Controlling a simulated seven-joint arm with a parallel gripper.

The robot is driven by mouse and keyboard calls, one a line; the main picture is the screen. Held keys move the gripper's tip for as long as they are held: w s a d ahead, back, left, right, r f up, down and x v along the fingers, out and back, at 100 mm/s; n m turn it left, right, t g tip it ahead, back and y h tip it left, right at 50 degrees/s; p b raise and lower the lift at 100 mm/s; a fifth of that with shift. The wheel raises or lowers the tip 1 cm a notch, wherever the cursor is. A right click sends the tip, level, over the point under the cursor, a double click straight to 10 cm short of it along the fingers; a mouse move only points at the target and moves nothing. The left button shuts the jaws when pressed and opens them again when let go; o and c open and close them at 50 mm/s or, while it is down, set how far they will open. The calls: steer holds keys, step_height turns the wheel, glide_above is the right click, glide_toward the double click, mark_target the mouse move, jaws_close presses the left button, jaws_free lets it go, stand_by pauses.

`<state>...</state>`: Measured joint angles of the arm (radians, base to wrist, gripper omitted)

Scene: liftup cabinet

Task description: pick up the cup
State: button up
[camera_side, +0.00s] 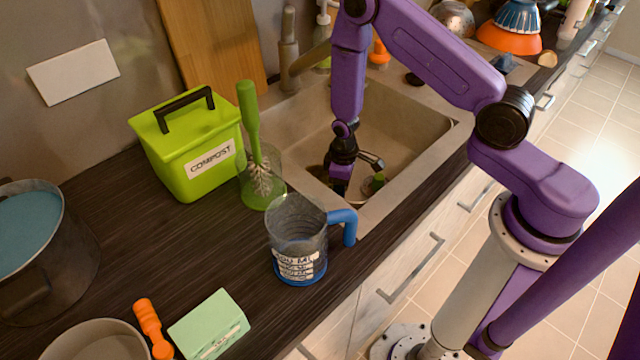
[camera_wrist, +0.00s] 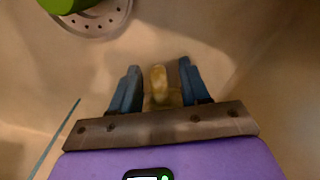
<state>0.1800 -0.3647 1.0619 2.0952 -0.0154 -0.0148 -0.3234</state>
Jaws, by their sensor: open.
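A clear measuring cup (camera_side: 297,240) with a blue base, a blue handle and a printed label stands upright on the dark counter, by the front edge of the sink. My gripper (camera_side: 342,185) is down inside the sink, behind and to the right of the cup and apart from it. In the wrist view my gripper (camera_wrist: 157,75) is open, its two blue-padded fingers spread over the sink floor. A small yellowish thing (camera_wrist: 158,84) shows between the fingers; I cannot tell what it is or whether it touches them. The measuring cup is not in the wrist view.
The sink (camera_side: 415,120) has walls around my gripper. A green thing (camera_side: 377,182) lies by the drain (camera_wrist: 97,20). A green brush (camera_side: 250,115) in a holder and a compost bin (camera_side: 190,150) stand left. A mint box (camera_side: 208,325) and an orange-handled tool (camera_side: 150,325) lie in front.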

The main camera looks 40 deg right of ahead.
steer(key=shift+f, duration=0.15)
jaws_close()
step_height(320, 180, up, 10)
steer(key=shift+f, duration=0.2)
steer(key=s+d+r, duration=1.1)
steer(key=d+r, duration=0.1)
steer(key=shift+s+d, duration=0.2)
steer(key=shift+d, duration=0.1)
